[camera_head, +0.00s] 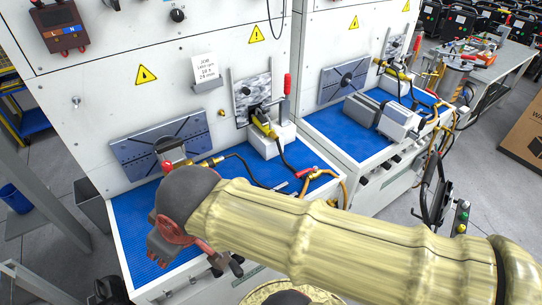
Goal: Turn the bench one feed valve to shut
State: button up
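Two test benches stand side by side; I cannot read which one is bench one. On the nearer bench (130,215), a red lever handle (306,172) sits by yellow-brass piping at the right side of the blue mat. A small red part (167,167) shows beside a brass fitting near the back plate, just above my dark wrist. I cannot tell which is the feed valve. My arm in its tan sleeve crosses the front of the nearer bench. My gripper (198,246) hangs over the mat's front part, apart from the red lever; its fingers are partly hidden by the wrist.
A grey slotted plate (165,146) and a red-handled toggle clamp (287,84) are on the nearer bench's back wall. The farther bench (352,150) holds a grey block and motor-like unit (398,121). Hoses run along the benches' right sides. A cardboard box (526,128) stands at the right.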

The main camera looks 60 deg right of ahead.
aim_at(315, 168)
jog(key=z, duration=2.35)
